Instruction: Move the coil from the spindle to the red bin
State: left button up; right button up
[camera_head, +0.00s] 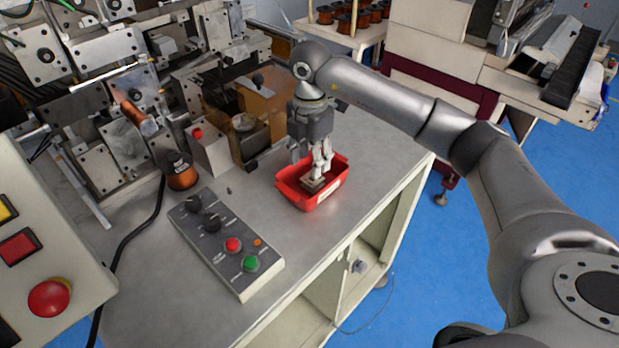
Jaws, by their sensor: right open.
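The red bin (336,186) stands on the grey worktable. My right gripper (317,178) points down into it, with its fingers open between the bin's walls. A small brownish patch lies by the fingertips; I cannot tell whether it is a coil or part of the bin's inside. A copper-coloured cylinder (138,120) sits on the winding machine at the left, on what looks like the spindle. A copper wire spool (180,170) stands on the table below it. My left gripper is out of view.
A control box (226,238) with knobs and red and green buttons lies in front of the bin. A black cable (133,237) runs across the table at left. A panel with a red button (48,298) stands at lower left. Several copper spools (352,18) stand on a rear table.

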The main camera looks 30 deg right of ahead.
aim_at(310, 181)
notch_tip(310, 181, up, 5)
jog(key=shift+r+b, duration=0.2)
jog(key=shift+b, duration=0.35)
